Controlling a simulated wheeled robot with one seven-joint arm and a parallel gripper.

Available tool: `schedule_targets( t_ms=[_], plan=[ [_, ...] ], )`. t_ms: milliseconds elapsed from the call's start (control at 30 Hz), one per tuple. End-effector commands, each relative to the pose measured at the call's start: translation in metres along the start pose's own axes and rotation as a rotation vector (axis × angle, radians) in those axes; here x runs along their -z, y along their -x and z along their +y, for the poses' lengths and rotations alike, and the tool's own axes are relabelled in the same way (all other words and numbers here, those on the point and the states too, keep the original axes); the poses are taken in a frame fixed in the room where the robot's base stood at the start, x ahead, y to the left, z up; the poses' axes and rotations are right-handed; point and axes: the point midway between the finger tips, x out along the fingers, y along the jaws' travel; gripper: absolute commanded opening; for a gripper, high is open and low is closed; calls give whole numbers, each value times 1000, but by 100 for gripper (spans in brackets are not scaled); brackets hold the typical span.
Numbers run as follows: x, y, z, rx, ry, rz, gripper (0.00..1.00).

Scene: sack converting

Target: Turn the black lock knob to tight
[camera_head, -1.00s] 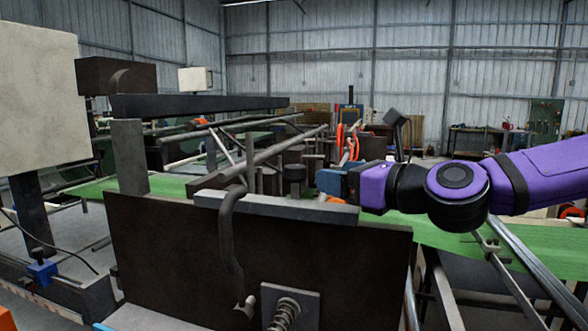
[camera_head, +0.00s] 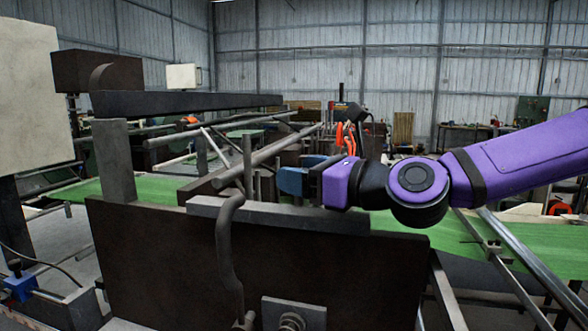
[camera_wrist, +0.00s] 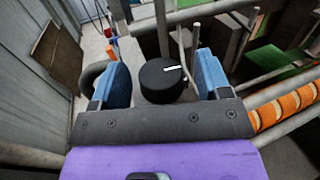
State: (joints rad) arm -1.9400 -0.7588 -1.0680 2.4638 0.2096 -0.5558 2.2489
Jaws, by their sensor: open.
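The black lock knob (camera_wrist: 163,82) is a round black cap with a white mark on its top. In the wrist view it sits between the two blue fingers of my gripper (camera_wrist: 163,80), with a visible gap on each side. My gripper is open. In the head view my gripper (camera_head: 297,178) is at the middle, just above the grey bar on top of the dark panel, and it hides the knob there.
A dark panel (camera_head: 330,250) with a grey top bar (camera_head: 270,212) stands in front. A bent grey pipe (camera_head: 226,260) rises along it. Rods (camera_head: 250,160) and green web (camera_head: 450,232) lie behind. An orange-striped roller (camera_wrist: 285,106) is at the right in the wrist view.

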Motion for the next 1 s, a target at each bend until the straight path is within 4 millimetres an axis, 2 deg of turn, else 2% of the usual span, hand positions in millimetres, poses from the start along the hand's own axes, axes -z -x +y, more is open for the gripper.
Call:
schedule_targets(
  t_ms=[433,633,667,1000],
  plan=[
    [0,-6,3,-1,-1,-1,70],
    [0,-6,3,-1,0,-1,24],
    [0,-6,3,-1,0,-1,22],
    [0,-6,3,36,2,3,22]
  ],
)
